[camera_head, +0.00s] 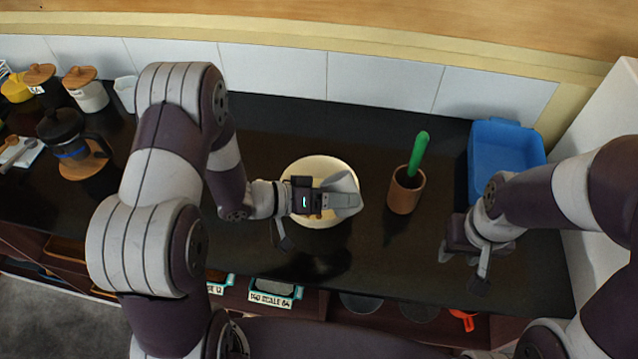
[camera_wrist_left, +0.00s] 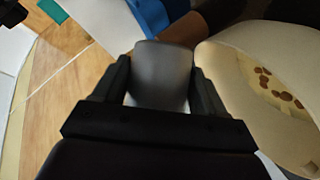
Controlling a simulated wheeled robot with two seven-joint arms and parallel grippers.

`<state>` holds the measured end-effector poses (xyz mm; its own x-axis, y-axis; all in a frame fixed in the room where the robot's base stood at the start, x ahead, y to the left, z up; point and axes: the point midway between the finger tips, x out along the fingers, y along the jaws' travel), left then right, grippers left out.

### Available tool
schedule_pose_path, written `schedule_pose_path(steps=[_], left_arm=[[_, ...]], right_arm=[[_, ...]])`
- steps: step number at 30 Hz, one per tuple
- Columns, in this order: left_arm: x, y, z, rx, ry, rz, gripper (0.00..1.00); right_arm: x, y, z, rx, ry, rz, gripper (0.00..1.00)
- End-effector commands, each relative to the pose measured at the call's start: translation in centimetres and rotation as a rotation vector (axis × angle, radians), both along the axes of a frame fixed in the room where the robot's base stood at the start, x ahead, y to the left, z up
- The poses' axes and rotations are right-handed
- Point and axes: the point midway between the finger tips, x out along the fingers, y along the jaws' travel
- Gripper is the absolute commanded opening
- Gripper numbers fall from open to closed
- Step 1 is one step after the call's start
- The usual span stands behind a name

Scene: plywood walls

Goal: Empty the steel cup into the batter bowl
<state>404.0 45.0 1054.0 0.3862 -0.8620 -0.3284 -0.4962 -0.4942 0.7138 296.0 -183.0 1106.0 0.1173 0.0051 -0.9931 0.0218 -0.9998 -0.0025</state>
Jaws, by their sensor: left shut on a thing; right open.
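The steel cup (camera_head: 345,183) is grey and lies tipped over on its side, above the right part of the cream batter bowl (camera_head: 300,171). My left gripper (camera_head: 338,201) is shut on the cup and hides part of the bowl. In the left wrist view the cup (camera_wrist_left: 162,72) sits between the two dark fingers, beside the bowl (camera_wrist_left: 228,85). Several brown pieces (camera_wrist_left: 283,95) lie inside the bowl. I cannot see into the cup. My right gripper (camera_head: 462,262) is open and empty near the counter's front right.
A brown crock (camera_head: 404,194) with a green-handled tool (camera_head: 418,153) stands right of the bowl. A blue bin (camera_head: 505,152) is at the back right. A dark coffee press (camera_head: 66,138) and lidded jars (camera_head: 88,92) stand at the left. The counter behind the bowl is clear.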

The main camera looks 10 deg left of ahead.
Motion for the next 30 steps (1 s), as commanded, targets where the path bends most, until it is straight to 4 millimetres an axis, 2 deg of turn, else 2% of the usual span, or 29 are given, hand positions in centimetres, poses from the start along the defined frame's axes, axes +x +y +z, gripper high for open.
schedule_pose_path(steps=[30], left_arm=[[0.04, 0.02, 0.69, -0.098, 0.094, 0.000, 0.38]], right_arm=[[0.01, 0.00, -0.22, 0.000, 0.000, 0.000, 0.43]])
